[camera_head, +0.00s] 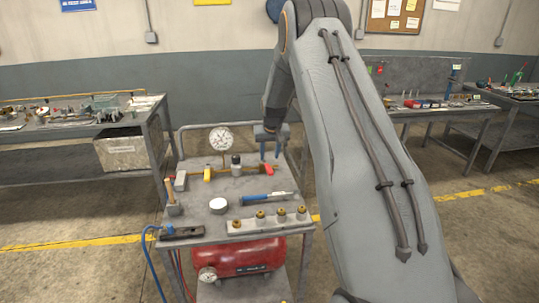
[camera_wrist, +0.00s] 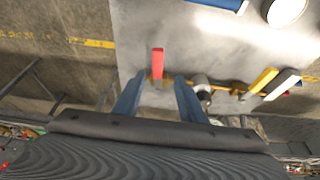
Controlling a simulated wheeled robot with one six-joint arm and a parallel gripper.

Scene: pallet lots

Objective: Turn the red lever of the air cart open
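The air cart (camera_head: 192,222) stands in the middle of the head view, with a brass pipe line along the back of its grey top. The red lever (camera_wrist: 157,63) shows in the wrist view, pointing across the pipe; in the head view only a small red part (camera_head: 268,171) shows beneath my gripper. My gripper (camera_head: 270,156) points down over the cart's back right. Its two blue fingers are apart, with nothing held. In the wrist view the lever appears in line with the gap between the fingertips (camera_wrist: 158,80). I cannot tell whether the fingers flank it or hover above.
A yellow lever (camera_head: 207,174) sits left on the same pipe, below a round gauge (camera_head: 221,138). A white round piece (camera_head: 218,205), a blue screwdriver (camera_head: 257,198) and a block with brass fittings (camera_head: 268,223) lie in front. A red tank (camera_head: 240,257) sits below.

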